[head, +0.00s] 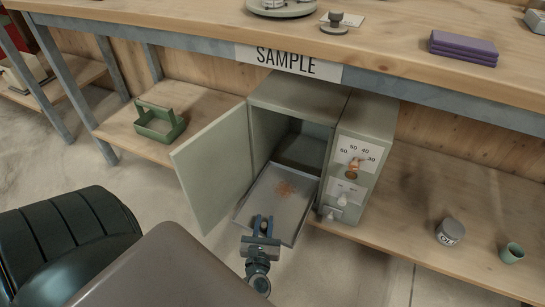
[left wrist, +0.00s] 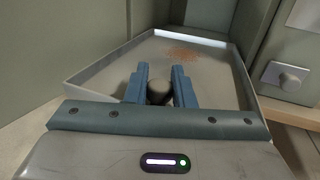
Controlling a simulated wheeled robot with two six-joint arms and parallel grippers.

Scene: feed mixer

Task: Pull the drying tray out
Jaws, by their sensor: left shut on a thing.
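The drying tray (head: 278,205) is a shallow grey metal tray with a patch of brown grains on it. It sticks out through the open front of the grey-green oven (head: 300,103), its back part still inside. The oven door (head: 212,165) stands open to the left. My left gripper (head: 262,226) is at the tray's front edge, shut on the tray's rounded knob (left wrist: 159,91), which shows between the blue fingers in the left wrist view. The tray (left wrist: 108,73) extends ahead of the fingers there. My right gripper is not in view.
The oven's control panel (head: 352,175), with dials and knobs, is right of the opening. A green carrier (head: 160,124) sits on the lower shelf at left. A lidded jar (head: 451,232) and a green cup (head: 512,253) stand at right. The bench top (head: 400,40) overhangs the oven.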

